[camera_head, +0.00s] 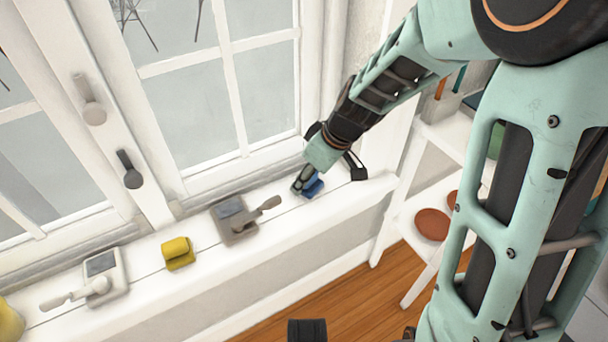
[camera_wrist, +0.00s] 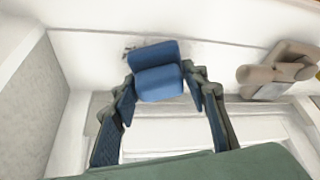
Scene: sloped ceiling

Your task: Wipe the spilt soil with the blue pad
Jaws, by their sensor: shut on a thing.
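The blue pad (camera_head: 313,188) is at the right end of the white window sill. In the wrist view the blue pad (camera_wrist: 158,82) has a raised block on a flat base. My gripper (camera_head: 304,180) reaches down to it from the right. In the wrist view the fingers of my gripper (camera_wrist: 160,88) stand on either side of the block, shut on it. A small patch of dark specks, which looks like the spilt soil (camera_wrist: 128,49), shows on the sill at the pad's upper left edge. The pad hides any soil under it. I cannot make out soil in the head view.
A grey-brown handled tool (camera_head: 236,220), a yellow pad (camera_head: 178,253) and a white handled tool (camera_head: 105,276) stand along the sill to the left. The window frame (camera_head: 150,170) bounds the sill behind. A white shelf (camera_head: 398,225) with terracotta dishes (camera_head: 432,224) stands to the right.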

